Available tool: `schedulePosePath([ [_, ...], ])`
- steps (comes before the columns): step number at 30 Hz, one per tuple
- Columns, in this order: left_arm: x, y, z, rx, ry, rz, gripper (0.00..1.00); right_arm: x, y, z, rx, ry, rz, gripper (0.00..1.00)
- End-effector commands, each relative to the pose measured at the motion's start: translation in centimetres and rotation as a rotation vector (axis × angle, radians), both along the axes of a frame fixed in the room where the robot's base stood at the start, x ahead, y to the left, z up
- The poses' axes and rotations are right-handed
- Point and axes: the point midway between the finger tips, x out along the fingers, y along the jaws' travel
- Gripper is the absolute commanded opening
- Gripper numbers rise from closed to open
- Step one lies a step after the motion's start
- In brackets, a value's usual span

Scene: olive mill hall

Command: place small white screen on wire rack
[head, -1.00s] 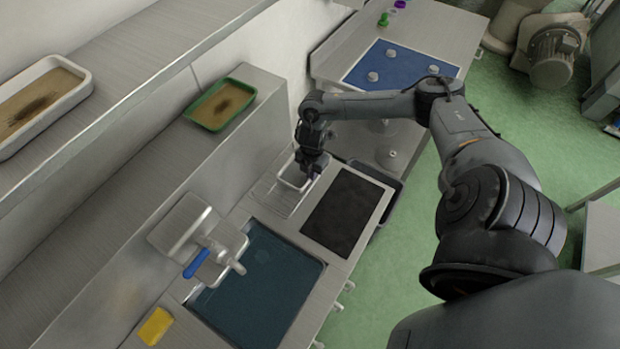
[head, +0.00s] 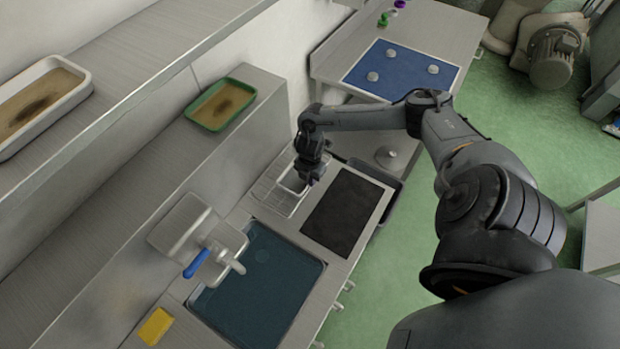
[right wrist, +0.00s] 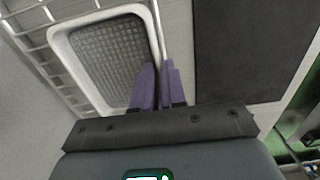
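The small white screen (right wrist: 115,50) has a white rim and a grey mesh middle. In the right wrist view the wire rack (right wrist: 28,18) shows around its left and far sides. In the head view the screen (head: 292,181) is over the rack (head: 270,196), partly hidden by my right gripper (head: 309,178). My right gripper's purple fingers (right wrist: 158,84) are close together at the screen's right rim, with the rim between them. I cannot tell whether the screen touches the wires. My left gripper is not in view.
A black mat (head: 343,212) lies right of the rack. A water-filled sink (head: 262,285) with a tap (head: 228,258) is nearer. A yellow sponge (head: 155,326) lies beside the sink. A green tray (head: 221,104) and a white tray (head: 40,103) stand on the shelves.

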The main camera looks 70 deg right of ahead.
Motion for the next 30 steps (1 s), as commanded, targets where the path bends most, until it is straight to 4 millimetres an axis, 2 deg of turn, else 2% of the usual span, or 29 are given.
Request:
schedulePosePath([
  [1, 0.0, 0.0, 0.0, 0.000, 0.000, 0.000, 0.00, 0.0, 0.0, 0.0, 0.000, 0.000, 0.000, 0.20],
  [3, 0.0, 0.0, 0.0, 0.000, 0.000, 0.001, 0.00, 0.0, 0.0, 0.0, 0.000, 0.000, 0.000, 0.30],
  [4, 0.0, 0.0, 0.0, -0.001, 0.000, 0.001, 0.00, 0.0, 0.0, 0.0, 0.000, 0.000, 0.000, 0.31],
  [11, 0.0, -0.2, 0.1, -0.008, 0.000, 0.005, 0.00, 0.0, 0.0, 0.0, 0.000, 0.000, 0.000, 0.31],
  [17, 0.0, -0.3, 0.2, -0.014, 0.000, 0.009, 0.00, 0.1, -0.1, 1.0, 0.000, -0.002, 0.001, 0.31],
  [23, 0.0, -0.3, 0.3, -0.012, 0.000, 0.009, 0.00, 0.1, -0.1, 4.0, -0.002, -0.003, 0.002, 0.31],
  [30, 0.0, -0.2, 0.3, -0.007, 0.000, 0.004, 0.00, 0.1, -0.1, 8.5, -0.002, -0.004, 0.001, 0.31],
])
